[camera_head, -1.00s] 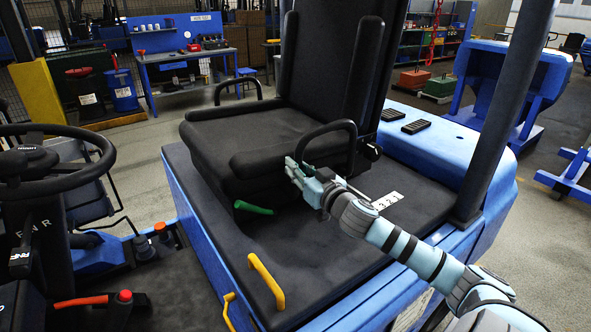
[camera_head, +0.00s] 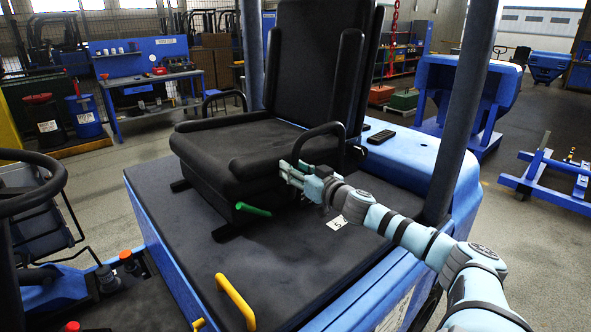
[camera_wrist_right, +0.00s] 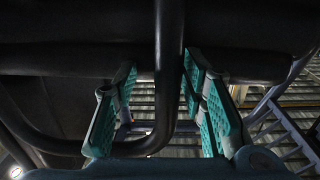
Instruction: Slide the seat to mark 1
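The black seat (camera_head: 235,150) stands on the dark deck of a blue base. A green lever (camera_head: 253,210) sticks out under its front. My right gripper (camera_head: 290,172) is at the lower front of the near armrest (camera_head: 318,136). In the right wrist view, the armrest bar (camera_wrist_right: 169,70) runs between the two teal fingers (camera_wrist_right: 160,85), which are apart with a gap visible beside the bar. A white number plate (camera_head: 336,222) lies beside the seat, showing what looks like a 5; my arm hides the rest. Mark 1 is not visible. My left gripper is not in view.
A yellow handle (camera_head: 236,302) stands on the deck in front of the seat. A dark post (camera_head: 468,110) rises behind my right arm. A steering wheel (camera_head: 40,195) is at the left. The deck in front of the seat is clear.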

